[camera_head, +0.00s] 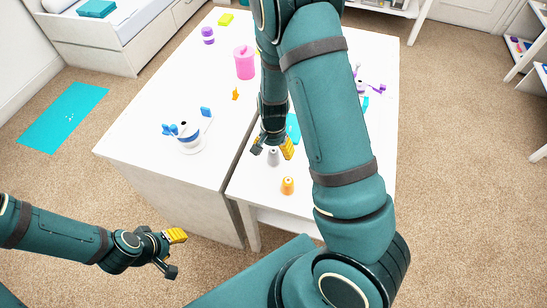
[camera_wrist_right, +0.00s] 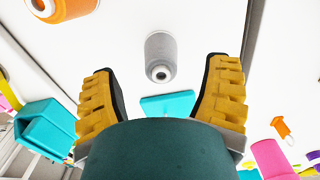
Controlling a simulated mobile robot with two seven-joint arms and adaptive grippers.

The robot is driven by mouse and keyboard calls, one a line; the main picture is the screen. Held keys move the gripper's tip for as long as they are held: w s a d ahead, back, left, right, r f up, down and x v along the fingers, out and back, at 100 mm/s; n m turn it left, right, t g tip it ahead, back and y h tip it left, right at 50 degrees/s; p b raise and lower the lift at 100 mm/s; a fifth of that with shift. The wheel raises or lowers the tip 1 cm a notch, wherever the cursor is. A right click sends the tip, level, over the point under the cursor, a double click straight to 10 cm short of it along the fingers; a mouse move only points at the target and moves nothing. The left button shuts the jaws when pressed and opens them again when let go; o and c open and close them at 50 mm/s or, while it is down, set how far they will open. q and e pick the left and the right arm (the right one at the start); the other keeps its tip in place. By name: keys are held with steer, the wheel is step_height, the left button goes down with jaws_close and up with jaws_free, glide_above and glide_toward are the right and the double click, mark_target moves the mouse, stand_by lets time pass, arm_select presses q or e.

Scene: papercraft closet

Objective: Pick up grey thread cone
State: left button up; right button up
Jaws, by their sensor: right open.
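The grey thread cone (camera_head: 273,157) stands on the white table near the gap between the two table tops. In the right wrist view the cone (camera_wrist_right: 161,55) is seen from above its tip, ahead of and between the two fingers. My right gripper (camera_head: 272,149) is open and empty, with yellow-padded fingers; it also shows in the right wrist view (camera_wrist_right: 162,85). It is close to the cone, and I see no contact. My left gripper (camera_head: 174,254) hangs in front of the tables at the lower left, away from the cone, with its fingers apart and nothing between them.
An orange thread cone (camera_head: 287,186) stands just in front of the grey one. A teal item (camera_head: 293,128) lies behind it. My right arm hides part of the right table.

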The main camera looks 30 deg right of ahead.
mark_target(273, 155)
step_height(273, 155, down, 4)
steer(key=shift+w+d+r+b, duration=0.1)
steer(key=shift+r+b, duration=0.05)
steer(key=shift+b, duration=0.2)
steer(key=c, duration=1.3)
steer(key=shift+o, duration=0.2)
steer(key=shift+r, duration=0.1)
